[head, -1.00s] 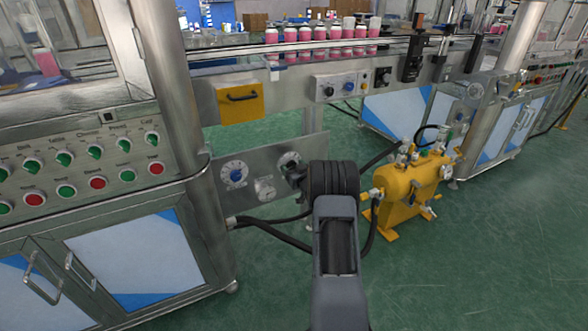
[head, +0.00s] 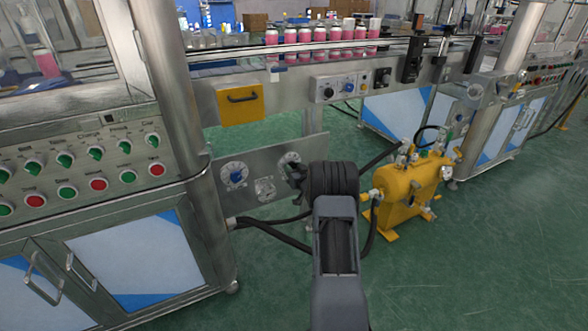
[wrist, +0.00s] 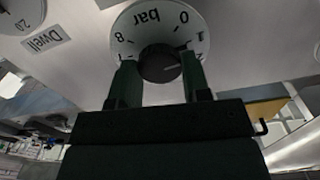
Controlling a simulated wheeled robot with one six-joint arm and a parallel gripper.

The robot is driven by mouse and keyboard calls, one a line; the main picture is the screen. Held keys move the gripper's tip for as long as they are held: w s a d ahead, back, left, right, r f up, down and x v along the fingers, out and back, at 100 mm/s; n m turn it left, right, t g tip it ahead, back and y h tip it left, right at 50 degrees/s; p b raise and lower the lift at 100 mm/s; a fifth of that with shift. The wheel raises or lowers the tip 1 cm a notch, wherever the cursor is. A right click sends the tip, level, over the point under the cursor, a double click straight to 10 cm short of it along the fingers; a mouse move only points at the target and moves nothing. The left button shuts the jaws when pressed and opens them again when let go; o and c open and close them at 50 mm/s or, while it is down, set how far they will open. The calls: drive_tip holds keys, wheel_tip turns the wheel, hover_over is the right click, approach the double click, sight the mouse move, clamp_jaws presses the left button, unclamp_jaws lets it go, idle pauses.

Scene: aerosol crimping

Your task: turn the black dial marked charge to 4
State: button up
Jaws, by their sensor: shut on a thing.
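The dial is a round white plate (wrist: 125,30) with "bar", 0 and 8 printed on it, upside down in the wrist view. Its black knob (wrist: 160,64) is at the middle. My gripper (wrist: 160,72) has one finger on each side of the knob and is shut on it. The fingers cover part of the scale, and I cannot read the pointer's setting for sure. No "charge" label is readable. In the head view the same dial (head: 289,158) is on the low metal panel, its knob mostly hidden by my gripper (head: 298,178).
A yellow tank (head: 405,185) and black hoses (head: 275,232) are close by. Green floor is free at lower right.

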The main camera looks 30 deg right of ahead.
drive_tip(key=m+p, duration=0.3)
drive_tip(key=m, duration=0.7)
drive_tip(key=m+p, duration=0.1)
drive_tip(key=m, duration=0.3)
drive_tip(key=shift+m, duration=0.3)
drive_tip(key=m+p, duration=0.1)
drive_tip(key=m, duration=0.3)
drive_tip(key=shift+d, duration=0.1)
drive_tip(key=shift+f+m+p, duration=0.1)
drive_tip(key=shift+m+p, duration=0.2)
drive_tip(key=shift+m, duration=0.1)
drive_tip(key=o, duration=0.9)
drive_tip(key=shift+s, duration=0.1)
